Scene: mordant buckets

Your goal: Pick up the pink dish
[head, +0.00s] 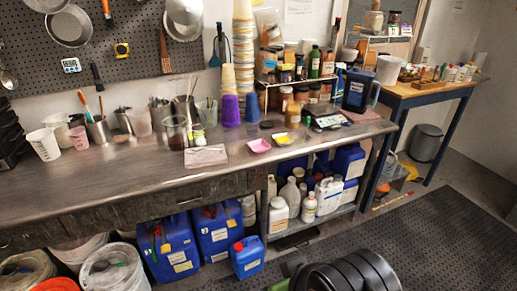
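The pink dish (259,146) is a small, shallow, square-looking dish. The pink dish shows whole and looks empty.
Purple cups (230,111) stand behind the dish. A scale (327,122) and a blue jug (357,90) stand to the right. Blue canisters (168,247) and white bottles sit below the worktop. A black ribbed shape (345,272) shows at the bottom. The dark floor mat (430,235) looks clear.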

